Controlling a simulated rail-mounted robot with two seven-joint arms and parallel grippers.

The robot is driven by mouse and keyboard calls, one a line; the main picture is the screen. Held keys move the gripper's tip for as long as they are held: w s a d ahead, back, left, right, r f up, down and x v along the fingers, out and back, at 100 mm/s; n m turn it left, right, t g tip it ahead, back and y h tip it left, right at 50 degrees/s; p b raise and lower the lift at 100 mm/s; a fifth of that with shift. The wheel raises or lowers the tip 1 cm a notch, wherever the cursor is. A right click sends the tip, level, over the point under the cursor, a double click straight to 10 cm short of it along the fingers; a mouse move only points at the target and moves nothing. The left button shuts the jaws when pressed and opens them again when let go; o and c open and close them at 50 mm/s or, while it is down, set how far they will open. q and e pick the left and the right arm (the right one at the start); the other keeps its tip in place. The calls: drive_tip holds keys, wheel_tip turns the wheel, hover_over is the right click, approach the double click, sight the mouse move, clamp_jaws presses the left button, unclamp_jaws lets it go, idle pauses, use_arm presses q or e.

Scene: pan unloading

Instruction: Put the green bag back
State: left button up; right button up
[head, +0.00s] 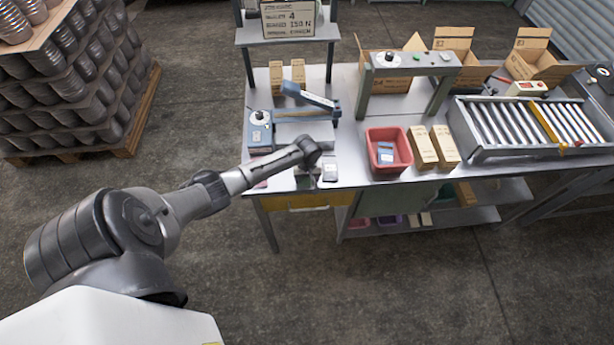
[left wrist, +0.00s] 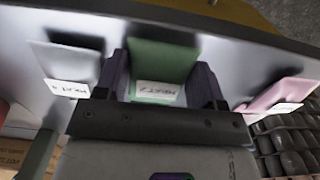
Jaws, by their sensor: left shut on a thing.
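The green bag (left wrist: 163,60) with a white label is between the two fingers of my left gripper (left wrist: 158,82) in the left wrist view. The gripper is shut on it. In the head view my left gripper (head: 308,174) is low at the table's front edge, pointing down, and hides most of the bag. Whether the bag touches the table top is unclear. A grey bag (left wrist: 70,62) with a label lies on one side, and a pink bag (left wrist: 278,95) on the other, both apart from the gripper. My right gripper is not in view.
On the table (head: 350,175) a red bin (head: 388,150) and two brown cartons (head: 433,148) stand right of the gripper. A blue-grey sealing device (head: 300,125) is behind it. A roller conveyor (head: 530,125) is at the right. Open floor lies in front.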

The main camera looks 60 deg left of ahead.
use_arm(q)
drive_tip(key=o, duration=1)
drive_tip(key=shift+f, duration=0.1)
wheel_tip(320, 180, up, 12)
drive_tip(key=f+p, duration=0.1)
drive_tip(key=s+d+f+m+t, duration=0.1)
drive_tip(key=s+d+f+m, duration=0.1)
drive_tip(key=s+d+m, duration=0.55)
drive_tip(key=s+d+f+m, duration=0.15)
drive_tip(key=s+d, duration=0.25)
drive_tip(key=d, duration=0.6)
drive_tip(key=s+d+r+m+t, duration=0.1)
drive_tip(key=s+d+r+m, duration=0.1)
drive_tip(key=s+d, duration=0.1)
drive_tip(key=s+d+r+m, duration=0.2)
drive_tip(key=s+d+r, duration=0.1)
drive_tip(key=s+d+r+m+t, duration=0.1)
drive_tip(key=s+d+r+m, duration=0.1)
drive_tip(key=s+d+r, duration=0.1)
drive_tip(key=shift+s+t, duration=0.3)
drive_tip(key=shift+s, duration=0.2)
